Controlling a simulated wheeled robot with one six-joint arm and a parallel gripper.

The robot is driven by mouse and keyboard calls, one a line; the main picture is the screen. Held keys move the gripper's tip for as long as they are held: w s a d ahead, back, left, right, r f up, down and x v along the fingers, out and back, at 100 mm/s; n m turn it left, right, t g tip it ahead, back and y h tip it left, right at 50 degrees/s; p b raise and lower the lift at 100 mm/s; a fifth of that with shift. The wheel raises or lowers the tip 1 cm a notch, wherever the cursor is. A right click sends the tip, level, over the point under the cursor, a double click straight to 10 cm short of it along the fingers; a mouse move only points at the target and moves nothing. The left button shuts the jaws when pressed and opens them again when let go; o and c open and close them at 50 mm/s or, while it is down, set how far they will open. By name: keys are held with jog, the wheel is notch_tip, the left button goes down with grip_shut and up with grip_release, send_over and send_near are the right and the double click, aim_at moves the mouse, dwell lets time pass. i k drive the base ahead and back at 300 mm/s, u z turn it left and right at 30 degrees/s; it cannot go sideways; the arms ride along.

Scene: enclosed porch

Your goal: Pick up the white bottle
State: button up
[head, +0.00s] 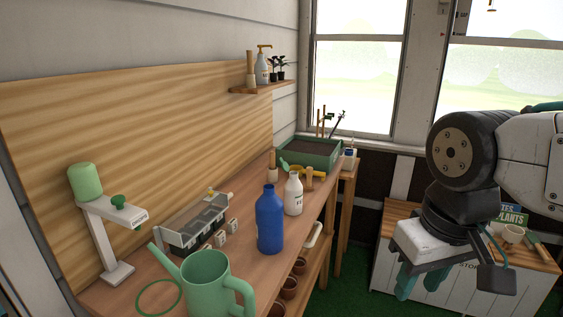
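The white bottle (293,195) stands upright on the wooden workbench, just behind and right of a taller blue bottle (270,222). The blue bottle stands close to its left side; I cannot tell whether they touch. My gripper (421,281) hangs at the right of the head view, well to the right of the bottle and apart from it. Its two green fingers point down with a gap between them, and nothing shows between them.
A green watering can (205,290) stands at the bench's front. A pale storage chest (415,275) stands below my arm. Green floor (355,262) shows between bench and chest.

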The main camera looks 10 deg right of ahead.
aim_at(293, 201)
jog(key=u, duration=0.05)
jog(key=k, duration=1.1)
jog(key=z, duration=1.05)
jog(key=i, duration=1.2)
jog(key=u, duration=0.6)
jog(key=i, duration=0.6)
jog(key=z, duration=0.05)
